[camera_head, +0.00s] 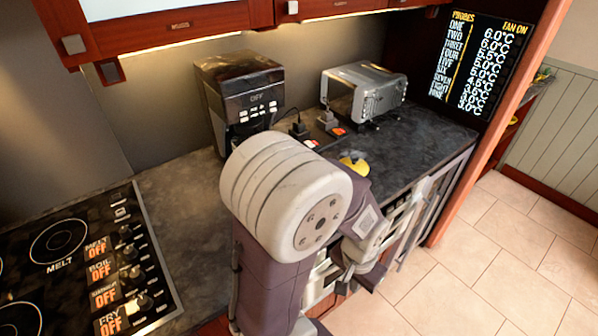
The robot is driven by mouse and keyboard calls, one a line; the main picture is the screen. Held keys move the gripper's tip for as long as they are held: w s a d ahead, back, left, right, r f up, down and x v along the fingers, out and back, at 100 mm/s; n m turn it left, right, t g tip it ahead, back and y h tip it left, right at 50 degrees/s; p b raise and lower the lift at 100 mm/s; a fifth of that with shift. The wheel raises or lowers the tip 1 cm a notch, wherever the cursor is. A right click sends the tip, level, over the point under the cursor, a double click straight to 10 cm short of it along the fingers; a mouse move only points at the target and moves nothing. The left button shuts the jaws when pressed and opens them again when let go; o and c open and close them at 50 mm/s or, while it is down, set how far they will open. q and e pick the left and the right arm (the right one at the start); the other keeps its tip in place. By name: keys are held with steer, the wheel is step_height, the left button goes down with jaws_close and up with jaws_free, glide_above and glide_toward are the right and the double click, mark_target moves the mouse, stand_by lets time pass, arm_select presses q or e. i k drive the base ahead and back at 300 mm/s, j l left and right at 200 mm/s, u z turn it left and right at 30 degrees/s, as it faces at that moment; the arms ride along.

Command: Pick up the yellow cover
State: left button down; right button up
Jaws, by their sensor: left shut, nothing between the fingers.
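A small yellow thing, which looks like the yellow cover (355,166), lies on the dark countertop (415,143), right of the coffee machine and in front of the toaster. My left arm hides part of it. My left gripper (372,275) hangs lower in the picture, by the front of the counter, apart from the yellow thing. It is shut and empty, and my arm partly hides it. My right gripper is not in view.
A black coffee machine (244,98) and a silver toaster (363,90) stand at the back of the counter. Orange-marked switches (338,131) and plugs sit between them. A stove (75,255) is at left. A wooden cabinet (185,22) hangs above. Tiled floor (500,250) is clear at right.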

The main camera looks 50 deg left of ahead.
mark_target(363, 169)
steer(key=i+u, duration=0.1)
steer(key=u, duration=0.3)
steer(key=i+j+u, duration=0.1)
steer(key=u, duration=0.35)
steer(key=i+u, duration=0.15)
steer(key=u, duration=0.25)
